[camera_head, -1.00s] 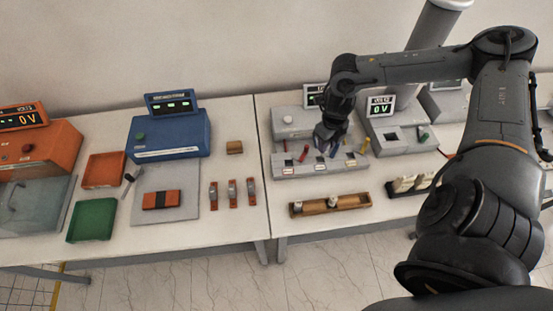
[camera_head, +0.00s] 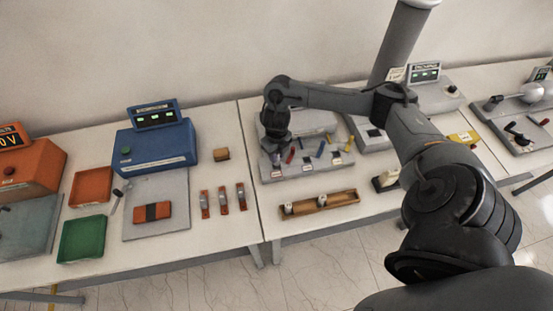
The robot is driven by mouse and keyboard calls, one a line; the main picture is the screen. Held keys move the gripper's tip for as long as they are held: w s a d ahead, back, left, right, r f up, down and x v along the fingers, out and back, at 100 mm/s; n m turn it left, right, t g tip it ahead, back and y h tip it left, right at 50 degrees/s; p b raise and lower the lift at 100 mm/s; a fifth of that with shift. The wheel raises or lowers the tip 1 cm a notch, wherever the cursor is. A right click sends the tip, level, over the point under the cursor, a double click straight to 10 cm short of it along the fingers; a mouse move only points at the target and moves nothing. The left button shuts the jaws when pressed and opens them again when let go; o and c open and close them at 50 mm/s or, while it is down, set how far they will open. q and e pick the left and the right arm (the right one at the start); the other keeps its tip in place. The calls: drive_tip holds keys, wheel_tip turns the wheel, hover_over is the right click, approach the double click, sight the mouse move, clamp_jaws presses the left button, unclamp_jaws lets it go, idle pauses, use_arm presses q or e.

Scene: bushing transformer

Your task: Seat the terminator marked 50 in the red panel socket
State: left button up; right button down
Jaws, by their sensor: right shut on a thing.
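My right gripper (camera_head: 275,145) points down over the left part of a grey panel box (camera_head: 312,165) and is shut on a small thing. The thing is mostly hidden, and I cannot make out its marking. Red (camera_head: 290,156), blue (camera_head: 321,149) and yellow (camera_head: 349,144) pieces stand in a row on the panel, right of the gripper. I cannot tell which opening is the red socket. A wooden tray (camera_head: 305,208) in front of the panel holds small pale cylindrical pieces, whose markings are too small to read. My left gripper is out of view.
A grey instrument stands behind the panel, partly covered by my right arm. Bare tabletop lies between the clips and the wooden tray.

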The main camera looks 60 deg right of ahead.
drive_tip(key=shift+f, duration=2)
drive_tip(key=shift+f, duration=0.1)
drive_tip(key=shift+f, duration=0.15)
drive_tip(key=c, duration=0.9)
unclamp_jaws()
drive_tip(key=shift+r, duration=0.2)
